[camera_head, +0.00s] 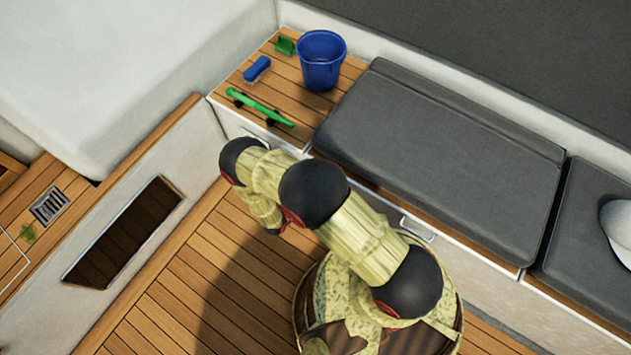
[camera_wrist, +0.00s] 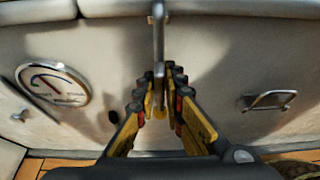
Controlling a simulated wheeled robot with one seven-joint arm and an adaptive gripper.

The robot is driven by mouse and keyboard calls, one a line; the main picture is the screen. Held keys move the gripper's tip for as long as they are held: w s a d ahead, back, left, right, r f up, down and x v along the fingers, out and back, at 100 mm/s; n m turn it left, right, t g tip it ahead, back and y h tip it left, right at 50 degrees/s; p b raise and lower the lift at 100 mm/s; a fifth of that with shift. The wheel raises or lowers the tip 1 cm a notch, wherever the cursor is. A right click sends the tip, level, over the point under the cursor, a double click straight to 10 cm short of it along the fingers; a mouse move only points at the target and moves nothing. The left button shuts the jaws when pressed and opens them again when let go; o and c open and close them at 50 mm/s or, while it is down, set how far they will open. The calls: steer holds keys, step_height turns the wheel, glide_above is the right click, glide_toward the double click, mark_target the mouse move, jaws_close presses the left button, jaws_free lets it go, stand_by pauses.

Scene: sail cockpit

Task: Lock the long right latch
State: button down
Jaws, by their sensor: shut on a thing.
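The long latch (camera_wrist: 158,38) is a narrow metal bar hanging down the pale locker wall in the wrist view. My gripper (camera_wrist: 157,84) is shut on its lower part, with a finger on each side. The latch runs nearly straight up and down in this view. Its lower end is partly hidden between the fingers. In the head view my arm covers the gripper and most of the wall there, so the hold does not show.
A round gauge (camera_wrist: 53,83) is on the wall to the left. A metal handle (camera_wrist: 268,100) is on the right. Above are a blue bucket (camera_head: 321,60), a blue brush (camera_head: 257,69), a green tool (camera_head: 259,106) and dark cushions (camera_head: 440,150). The wooden floor (camera_head: 190,290) at left is clear.

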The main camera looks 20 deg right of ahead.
stand_by(0.6)
steer(key=c, duration=1.9)
jaws_free()
steer(key=shift+a, duration=0.15)
steer(key=v, duration=1.1)
steer(key=shift+s+a+r, duration=0.1)
steer(key=shift+s+a, duration=0.1)
steer(key=shift+s, duration=0.25)
